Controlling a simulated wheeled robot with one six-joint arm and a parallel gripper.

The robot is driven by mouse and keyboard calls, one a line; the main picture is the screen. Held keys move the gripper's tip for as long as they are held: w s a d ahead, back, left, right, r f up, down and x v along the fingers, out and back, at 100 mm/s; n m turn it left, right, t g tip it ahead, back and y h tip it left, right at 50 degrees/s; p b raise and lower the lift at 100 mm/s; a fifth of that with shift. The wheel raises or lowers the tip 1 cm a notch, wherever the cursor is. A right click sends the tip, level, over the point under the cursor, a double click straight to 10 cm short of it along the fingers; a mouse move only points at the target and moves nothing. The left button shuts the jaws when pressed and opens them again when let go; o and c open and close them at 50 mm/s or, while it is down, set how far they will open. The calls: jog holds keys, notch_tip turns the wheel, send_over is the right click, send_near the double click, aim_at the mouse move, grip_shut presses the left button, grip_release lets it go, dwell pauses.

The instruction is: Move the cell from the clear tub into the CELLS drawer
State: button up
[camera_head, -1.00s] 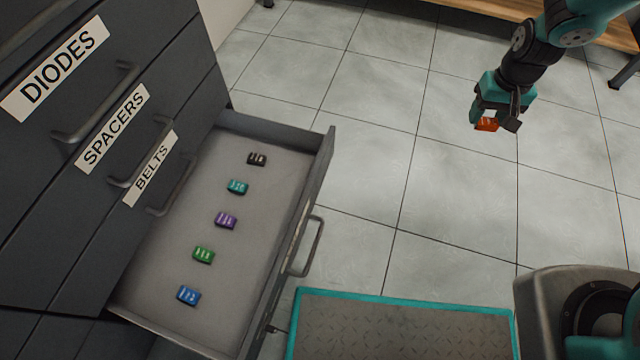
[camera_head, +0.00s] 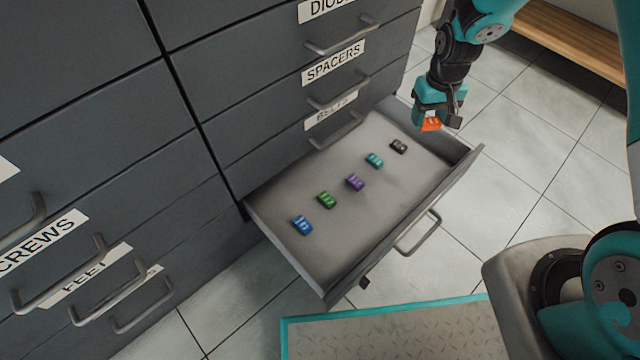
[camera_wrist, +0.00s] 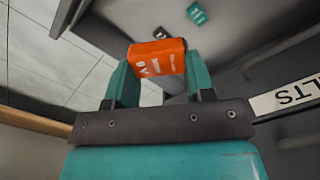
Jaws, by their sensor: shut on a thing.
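My gripper (camera_head: 436,122) is shut on an orange cell (camera_head: 430,125) and holds it in the air, by the far end of the open drawer in the head view. In the wrist view the orange cell (camera_wrist: 157,57) sits between the two teal fingers, with white print on it. The open drawer (camera_head: 300,258) holds a row of cells: blue (camera_head: 302,225), green (camera_head: 326,199), purple (camera_head: 355,183), teal (camera_head: 375,160) and black (camera_head: 398,146). No label shows on the open drawer's front from here. The clear tub is not in view.
Shut drawers labelled SPACERS (camera_head: 333,64) and BELTS (camera_head: 331,110) stand above the open drawer, their handles sticking out. More shut drawers are at left, one labelled FEET (camera_head: 90,272). A teal-edged mat (camera_head: 400,328) lies in front. A wooden bench (camera_head: 570,45) stands at far right.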

jog(key=s+a+n, duration=0.3)
jog(key=a+n, duration=0.4)
jog(key=n, duration=0.4)
jog(key=n+p, duration=0.1)
jog(key=n, duration=1.3)
send_over(369, 202)
jog(key=f, duration=0.2)
notch_tip(369, 202, down, 19)
jog(key=b, duration=0.8)
jog(key=shift+f, duration=0.15)
jog(key=o, duration=0.6)
jog(key=shift+o, duration=0.2)
